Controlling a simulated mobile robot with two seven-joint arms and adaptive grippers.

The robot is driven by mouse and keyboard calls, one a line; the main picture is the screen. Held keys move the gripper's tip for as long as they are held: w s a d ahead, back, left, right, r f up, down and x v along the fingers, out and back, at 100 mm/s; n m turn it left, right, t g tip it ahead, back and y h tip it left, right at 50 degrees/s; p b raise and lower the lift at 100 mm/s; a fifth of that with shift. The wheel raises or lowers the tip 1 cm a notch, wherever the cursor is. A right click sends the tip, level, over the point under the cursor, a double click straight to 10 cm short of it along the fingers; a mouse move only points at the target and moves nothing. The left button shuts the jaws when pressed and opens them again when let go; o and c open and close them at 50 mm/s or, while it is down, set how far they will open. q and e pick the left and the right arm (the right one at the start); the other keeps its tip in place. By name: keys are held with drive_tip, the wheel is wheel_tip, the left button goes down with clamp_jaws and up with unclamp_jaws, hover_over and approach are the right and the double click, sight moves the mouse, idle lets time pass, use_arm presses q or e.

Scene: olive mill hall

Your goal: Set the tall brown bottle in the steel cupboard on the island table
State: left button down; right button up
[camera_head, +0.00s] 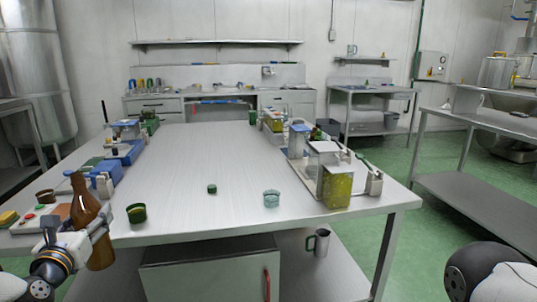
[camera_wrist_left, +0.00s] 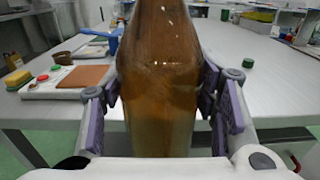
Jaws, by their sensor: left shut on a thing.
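The tall brown bottle (camera_head: 84,207) is upright in my left gripper (camera_head: 90,234), which is shut on its body. The bottle stands in front of the near left edge of the island table (camera_head: 240,215), and its lower end shows below the tabletop's edge. In the left wrist view the bottle (camera_wrist_left: 158,70) fills the middle, between the purple finger pads; its top is cut off. A steel cupboard (camera_head: 205,275) with a red handle sits under the tabletop, its front closed as far as I see. My right gripper is out of view.
Near the bottle are a dark green cup (camera_head: 137,213) and a board (camera_head: 45,217) with coloured pieces. A glass (camera_head: 271,198) and a small green-topped item (camera_head: 212,189) stand mid-table. The table's centre is largely clear. A metal mug (camera_head: 321,242) stands on the lower shelf.

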sight(109, 244)
use_arm(q)
drive_tip(key=s+d+f+m+h, duration=0.25)
drive_tip(key=s+d+h, duration=0.2)
drive_tip(key=d, duration=0.25)
drive_tip(key=s+d+f+m+h, duration=0.2)
drive_tip(key=s+d+f+h, duration=0.1)
drive_tip(key=s+d, duration=0.3)
drive_tip(key=s+d+r+m+g+h, duration=0.1)
drive_tip(key=s+d+m+h, duration=0.3)
drive_tip(key=s+d, duration=0.7)
drive_tip(key=shift+d+r+g+h, duration=0.2)
drive_tip(key=shift+r+g+h, duration=0.2)
drive_tip(key=shift+r+h, duration=0.3)
